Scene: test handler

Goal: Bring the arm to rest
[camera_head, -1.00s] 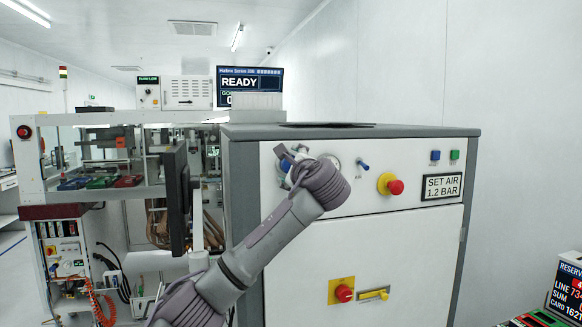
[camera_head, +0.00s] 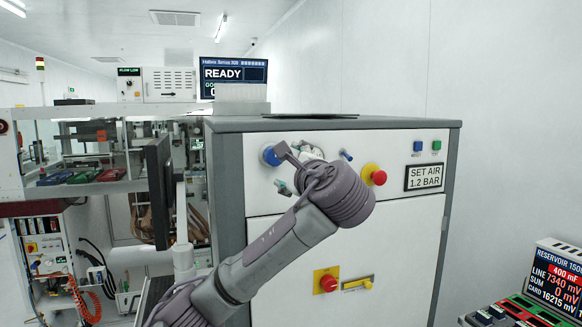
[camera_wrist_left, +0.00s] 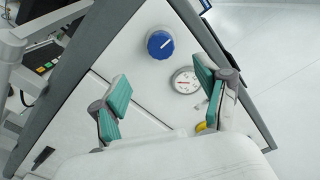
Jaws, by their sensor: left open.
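My left arm comes in from the lower left in the head view and reaches up in front of the white cabinet (camera_head: 275,235). My left gripper (camera_head: 284,170) is mostly hidden behind its own wrist there. In the left wrist view my left gripper (camera_wrist_left: 160,98) shows two teal-padded fingers, spread wide and empty. Beyond the fingers are a blue knob (camera_wrist_left: 160,44) and a round gauge (camera_wrist_left: 185,80) on the cabinet's face. The fingers appear apart from both. The blue knob also shows in the head view (camera_head: 270,155), just left of the gripper. My right gripper is not in view.
The panel also bears a red mushroom button (camera_head: 377,177), a blue toggle (camera_head: 346,155) and a "SET AIR 1.2 BAR" sign (camera_head: 425,177). A dark monitor (camera_head: 160,190) stands close left of the arm. A reservoir display (camera_head: 557,280) stands at the lower right.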

